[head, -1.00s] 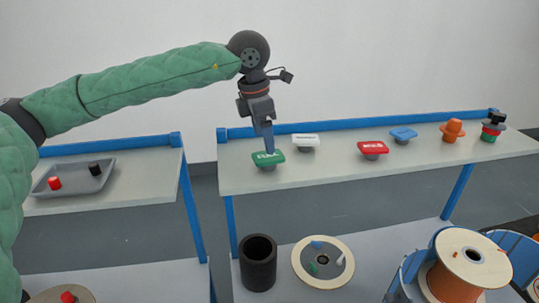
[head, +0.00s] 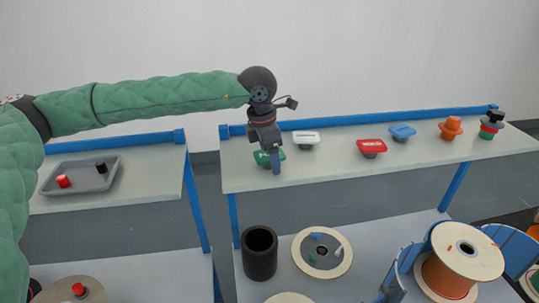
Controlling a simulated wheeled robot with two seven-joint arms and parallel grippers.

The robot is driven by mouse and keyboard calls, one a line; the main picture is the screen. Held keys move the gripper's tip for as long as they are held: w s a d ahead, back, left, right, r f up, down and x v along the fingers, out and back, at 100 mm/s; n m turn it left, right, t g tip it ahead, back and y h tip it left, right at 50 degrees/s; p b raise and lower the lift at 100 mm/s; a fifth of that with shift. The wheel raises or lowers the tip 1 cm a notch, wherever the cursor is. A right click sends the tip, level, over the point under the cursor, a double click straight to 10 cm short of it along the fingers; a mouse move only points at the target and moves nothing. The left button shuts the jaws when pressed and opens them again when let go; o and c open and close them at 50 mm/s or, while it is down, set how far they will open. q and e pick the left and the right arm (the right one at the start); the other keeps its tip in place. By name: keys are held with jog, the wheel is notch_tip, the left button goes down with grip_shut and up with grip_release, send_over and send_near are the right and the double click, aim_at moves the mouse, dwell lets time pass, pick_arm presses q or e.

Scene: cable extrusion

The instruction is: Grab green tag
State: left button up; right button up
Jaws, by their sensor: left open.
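The green tag (head: 262,158) sits on a small base near the left end of the right-hand shelf top, at its front edge. My left gripper (head: 275,166) points down right at the tag and covers its middle and part of its lettering. The gripper is open. Its fingers overlap the tag in this view, and I cannot tell whether they touch it or stand around it. My right gripper is not in view.
Along the same shelf top (head: 330,172) stand a white tag (head: 306,140), a red tag (head: 371,147), a blue tag (head: 403,132), an orange piece (head: 450,127) and a stacked piece (head: 491,125). A grey tray (head: 82,182) lies on the left table. A black cylinder (head: 259,257) stands below.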

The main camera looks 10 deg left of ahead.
pick_arm(q)
jog(key=shift+c, duration=0.5)
jog(key=c, duration=1)
jog(key=shift+o, duration=0.2)
